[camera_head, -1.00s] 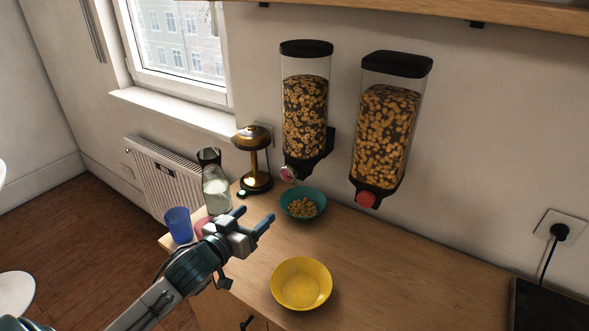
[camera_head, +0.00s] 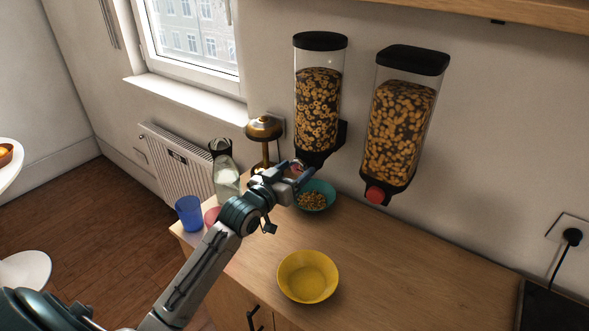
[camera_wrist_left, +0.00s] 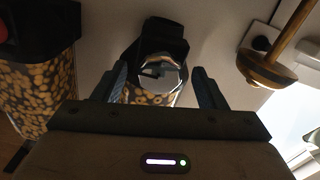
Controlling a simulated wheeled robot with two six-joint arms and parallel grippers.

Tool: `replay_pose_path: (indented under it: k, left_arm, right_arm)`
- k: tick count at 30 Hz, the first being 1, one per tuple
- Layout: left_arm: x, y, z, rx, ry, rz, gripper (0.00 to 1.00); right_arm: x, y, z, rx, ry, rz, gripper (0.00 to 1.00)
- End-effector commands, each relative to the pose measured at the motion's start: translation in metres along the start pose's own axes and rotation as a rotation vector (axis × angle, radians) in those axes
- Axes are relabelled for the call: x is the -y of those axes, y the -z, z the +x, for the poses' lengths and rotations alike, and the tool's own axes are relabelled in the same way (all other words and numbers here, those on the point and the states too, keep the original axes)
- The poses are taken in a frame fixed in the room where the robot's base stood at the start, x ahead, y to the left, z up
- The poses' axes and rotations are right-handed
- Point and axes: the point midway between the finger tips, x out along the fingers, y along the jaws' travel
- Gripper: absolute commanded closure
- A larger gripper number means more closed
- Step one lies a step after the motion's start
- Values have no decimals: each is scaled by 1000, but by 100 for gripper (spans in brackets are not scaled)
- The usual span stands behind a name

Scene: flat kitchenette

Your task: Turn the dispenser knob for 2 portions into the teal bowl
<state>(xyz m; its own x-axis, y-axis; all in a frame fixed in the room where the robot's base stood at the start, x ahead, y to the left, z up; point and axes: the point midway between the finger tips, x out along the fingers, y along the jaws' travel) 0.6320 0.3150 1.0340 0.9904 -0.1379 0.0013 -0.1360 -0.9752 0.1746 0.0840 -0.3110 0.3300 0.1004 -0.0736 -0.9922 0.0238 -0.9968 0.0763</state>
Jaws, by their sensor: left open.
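The left dispenser (camera_head: 318,100) hangs on the wall, holding ring-shaped cereal. The teal bowl (camera_head: 318,195) stands under it with some cereal inside. My left gripper (camera_head: 298,174) is open at the left dispenser's knob, which it mostly hides in the head view. In the left wrist view the faceted, shiny knob (camera_wrist_left: 158,73) lies between the two spread fingers (camera_wrist_left: 160,88). I cannot tell whether the fingers touch it. A second dispenser (camera_head: 400,120) with a red knob (camera_head: 376,195) hangs to the right. My right gripper is not in view.
A yellow bowl (camera_head: 308,277) stands nearer on the counter (camera_head: 400,265). A brass lamp (camera_head: 264,130), a glass bottle (camera_head: 226,178) and a blue cup (camera_head: 189,213) stand at the left end. The counter's right part is clear up to a dark appliance.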

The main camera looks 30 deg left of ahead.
Motion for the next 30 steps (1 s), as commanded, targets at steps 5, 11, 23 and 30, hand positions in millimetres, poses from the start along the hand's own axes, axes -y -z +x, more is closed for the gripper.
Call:
replay_pose_path:
  k: [5,11,23,30]
  left_arm:
    - [0,-1,4,1,0,-1,35]
    - [0,-1,3,1,0,-1,44]
    - [0,-1,3,1,0,11,79]
    - [0,-1,4,0,-1,100,79]
  right_arm:
    - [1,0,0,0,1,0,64]
    - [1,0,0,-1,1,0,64]
    - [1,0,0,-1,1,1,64]
    - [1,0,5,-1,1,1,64]
